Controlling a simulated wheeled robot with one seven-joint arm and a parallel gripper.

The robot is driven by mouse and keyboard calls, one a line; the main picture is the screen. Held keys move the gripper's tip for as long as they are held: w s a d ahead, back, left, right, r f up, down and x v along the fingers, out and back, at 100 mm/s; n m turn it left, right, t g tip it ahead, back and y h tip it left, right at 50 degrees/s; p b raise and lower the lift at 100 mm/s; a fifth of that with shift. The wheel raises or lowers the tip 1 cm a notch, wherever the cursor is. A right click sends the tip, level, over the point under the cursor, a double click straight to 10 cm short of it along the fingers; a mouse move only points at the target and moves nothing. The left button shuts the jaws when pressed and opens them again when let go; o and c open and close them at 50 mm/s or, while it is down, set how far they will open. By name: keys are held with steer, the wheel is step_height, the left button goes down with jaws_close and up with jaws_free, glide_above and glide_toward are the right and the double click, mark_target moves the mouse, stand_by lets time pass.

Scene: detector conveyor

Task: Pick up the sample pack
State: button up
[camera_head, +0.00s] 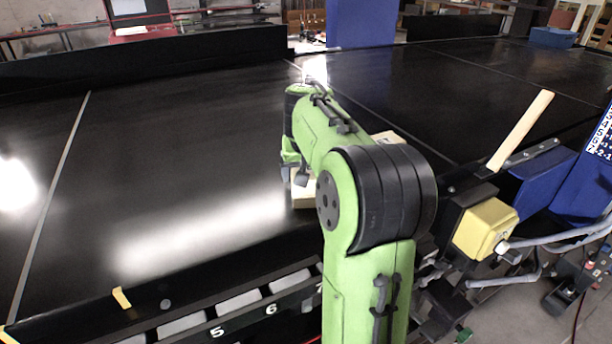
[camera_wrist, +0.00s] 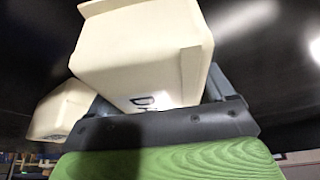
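In the wrist view a cream, box-like sample pack (camera_wrist: 140,55) with dark lettering fills the middle, close in front of my gripper (camera_wrist: 158,95). Parts of the grey fingers show at both sides of this pack, wide apart. Their tips are hidden, and I cannot tell whether they press on it. In the head view my gripper (camera_head: 298,172) is low over the black belt, mostly hidden by my green arm. A cream block (camera_head: 303,195) shows beside it, partly covered. I cannot tell which pack of the wrist view this block is.
A second cream pack (camera_wrist: 62,108) lies at the left of the wrist view. Another pale object (camera_head: 388,137) shows behind my arm. The black conveyor belt (camera_head: 180,130) is clear on the left. A wooden bar (camera_head: 520,130) and yellow box (camera_head: 485,229) stand at the right edge.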

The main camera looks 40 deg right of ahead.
steer(key=c, duration=1.1)
step_height(320, 180, up, 11)
steer(key=p, duration=0.4)
steer(key=shift+f, duration=0.2)
